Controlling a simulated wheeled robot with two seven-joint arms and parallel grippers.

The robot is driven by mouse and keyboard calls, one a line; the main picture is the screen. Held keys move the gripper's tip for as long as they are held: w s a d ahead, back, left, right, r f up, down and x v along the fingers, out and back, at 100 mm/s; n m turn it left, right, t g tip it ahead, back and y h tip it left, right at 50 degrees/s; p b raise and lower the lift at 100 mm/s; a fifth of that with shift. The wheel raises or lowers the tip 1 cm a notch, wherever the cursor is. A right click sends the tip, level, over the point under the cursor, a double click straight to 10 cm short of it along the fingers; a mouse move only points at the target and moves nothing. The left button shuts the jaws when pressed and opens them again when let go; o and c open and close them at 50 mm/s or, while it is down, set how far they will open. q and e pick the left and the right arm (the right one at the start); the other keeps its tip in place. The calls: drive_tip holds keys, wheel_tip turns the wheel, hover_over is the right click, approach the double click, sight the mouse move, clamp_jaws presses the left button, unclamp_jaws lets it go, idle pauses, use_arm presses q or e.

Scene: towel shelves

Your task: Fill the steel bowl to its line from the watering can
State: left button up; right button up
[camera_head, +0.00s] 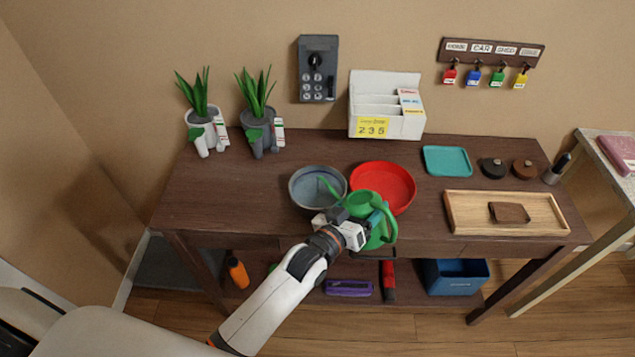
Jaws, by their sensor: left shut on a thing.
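The steel bowl (305,188) is grey and stands near the front middle of the dark wooden table. Its inside looks bluish grey; I cannot make out the line or the level in it. The green watering can (365,203) is just right of the bowl, with its spout (328,187) reaching over the bowl. I cannot tell whether water is running. My left gripper (366,222) is shut on the watering can at its near side and hides part of it. My right gripper is not in view.
A red bowl (398,180) stands close behind the can. A teal tray (447,160) and a wooden tray (465,212) with a brown wallet (509,212) lie to the right. Two potted plants (258,122) stand at the back left. The table's left front is clear.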

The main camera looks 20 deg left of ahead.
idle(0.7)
use_arm(q)
drive_tip(key=shift+d+f, duration=0.1)
drive_tip(key=shift+f, duration=0.1)
drive_tip(key=shift+s+d+f+m+b, duration=0.2)
drive_tip(key=shift+d+m+b, duration=0.2)
drive_tip(key=shift+m, duration=0.7)
drive_tip(key=shift+f+m+t+b, duration=0.5)
drive_tip(key=shift+f+m+b, duration=0.45)
drive_tip(key=shift+m+b, duration=0.2)
drive_tip(key=shift+r+p, duration=0.45)
drive_tip(key=shift+r, duration=0.6)
drive_tip(key=shift+f, duration=0.1)
drive_tip(key=shift+n, duration=0.35)
